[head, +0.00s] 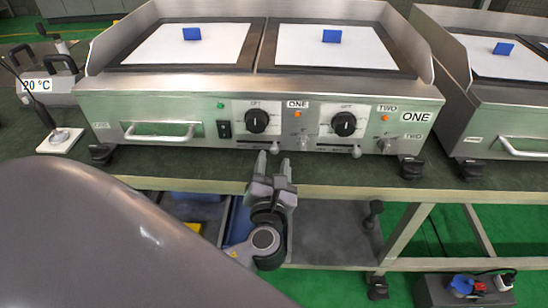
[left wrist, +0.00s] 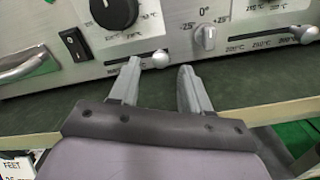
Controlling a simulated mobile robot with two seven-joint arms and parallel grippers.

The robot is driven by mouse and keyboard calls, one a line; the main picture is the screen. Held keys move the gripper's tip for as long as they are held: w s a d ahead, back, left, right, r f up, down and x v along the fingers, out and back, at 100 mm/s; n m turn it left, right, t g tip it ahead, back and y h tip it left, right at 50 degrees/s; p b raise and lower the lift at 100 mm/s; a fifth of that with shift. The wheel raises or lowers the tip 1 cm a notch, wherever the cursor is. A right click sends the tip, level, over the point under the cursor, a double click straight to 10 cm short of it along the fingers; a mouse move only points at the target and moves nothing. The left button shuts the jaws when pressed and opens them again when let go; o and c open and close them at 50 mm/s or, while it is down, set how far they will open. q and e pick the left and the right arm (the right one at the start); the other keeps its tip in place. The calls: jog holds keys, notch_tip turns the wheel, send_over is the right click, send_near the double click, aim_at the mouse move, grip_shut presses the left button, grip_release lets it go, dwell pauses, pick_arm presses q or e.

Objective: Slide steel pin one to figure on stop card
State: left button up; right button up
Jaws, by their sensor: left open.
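The griddle marked ONE (head: 160,107) has two dials on its front panel. Steel pin one (head: 274,149) is a small round-headed pin at the right end of the slot below the left dial (head: 256,121). It also shows in the left wrist view (left wrist: 161,58). Printed temperature figures run along the slot, too small to read surely; I cannot tell which strip is the stop card. My left gripper (head: 273,166) is open, its fingers pointing at the panel. In the left wrist view its fingertips (left wrist: 160,67) lie left and right of the pin, apparently short of it. My right gripper is not in view.
A second pin (head: 356,152) sits below the right dial (head: 344,124). A small grey offset knob (left wrist: 207,37) is right of pin one. A rocker switch (left wrist: 74,44) and bar handle (head: 160,132) are left. Another griddle (head: 500,118) stands at right.

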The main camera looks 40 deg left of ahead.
aim_at(274, 152)
pick_arm(q)
jog(key=x, duration=0.2)
jog(key=shift+w+a, duration=0.1)
jog(key=shift+w, duration=0.15)
jog(key=shift+w+a, duration=0.15)
jog(key=shift+w, duration=0.15)
jog(key=shift+w+a, duration=0.15)
jog(key=shift+w, duration=0.05)
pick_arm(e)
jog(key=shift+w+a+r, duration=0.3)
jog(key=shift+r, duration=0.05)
